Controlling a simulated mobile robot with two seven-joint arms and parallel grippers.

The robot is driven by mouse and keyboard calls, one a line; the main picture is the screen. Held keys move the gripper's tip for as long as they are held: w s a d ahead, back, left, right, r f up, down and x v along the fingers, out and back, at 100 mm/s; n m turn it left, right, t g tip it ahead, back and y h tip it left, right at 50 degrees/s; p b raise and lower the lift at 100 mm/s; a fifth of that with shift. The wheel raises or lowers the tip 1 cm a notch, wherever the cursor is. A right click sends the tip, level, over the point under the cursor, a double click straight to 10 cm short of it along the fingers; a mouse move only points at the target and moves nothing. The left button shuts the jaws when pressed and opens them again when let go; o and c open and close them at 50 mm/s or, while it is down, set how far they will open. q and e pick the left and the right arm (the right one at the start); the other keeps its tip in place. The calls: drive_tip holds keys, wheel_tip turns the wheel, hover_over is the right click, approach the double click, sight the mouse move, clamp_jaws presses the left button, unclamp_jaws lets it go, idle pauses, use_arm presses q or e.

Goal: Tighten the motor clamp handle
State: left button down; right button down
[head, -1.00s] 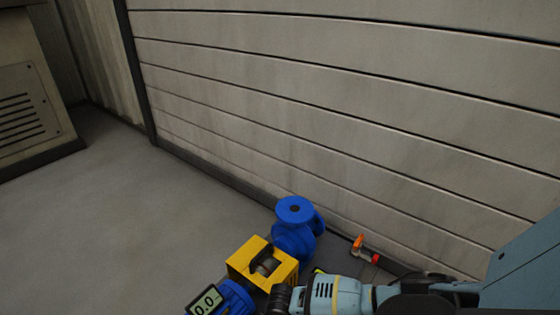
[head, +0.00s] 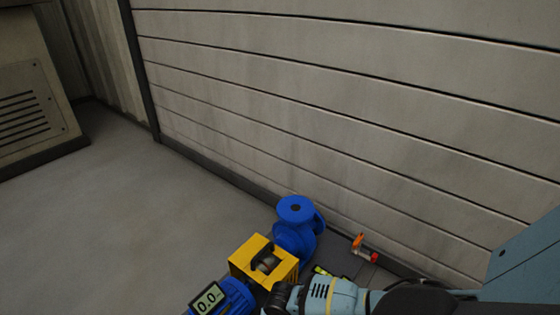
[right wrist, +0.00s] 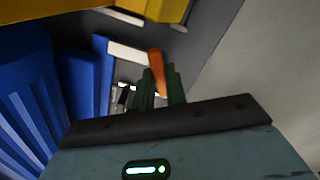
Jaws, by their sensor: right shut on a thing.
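An orange handle (right wrist: 156,70) stands up between the dark green fingers of my right gripper (right wrist: 157,84) in the right wrist view. The gripper is shut on it, and the fingers hide its lower part. In the head view my right arm comes in from the right along the bottom edge, and its gripper does not show there. The blue finned motor (head: 238,296) is at the bottom edge, partly cut off; blue fins also show at the left of the right wrist view (right wrist: 30,110). My left gripper is in neither view.
A yellow guard (head: 248,262) stands between the motor and the blue pump (head: 296,235). A small display (head: 207,299) reads about 0.0. An orange-and-red lever piece (head: 361,247) lies near the panelled wall (head: 340,110). Open floor (head: 120,220) is at left.

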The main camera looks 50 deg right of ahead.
drive_tip(key=shift+r+m+p, duration=0.1)
drive_tip(key=shift+m+p, duration=0.25)
drive_tip(key=shift+m, duration=1.05)
drive_tip(key=shift+m+p, duration=0.45)
drive_tip(key=shift+m, duration=1.05)
drive_tip(key=c, duration=1.2)
unclamp_jaws()
drive_tip(key=shift+c, duration=0.2)
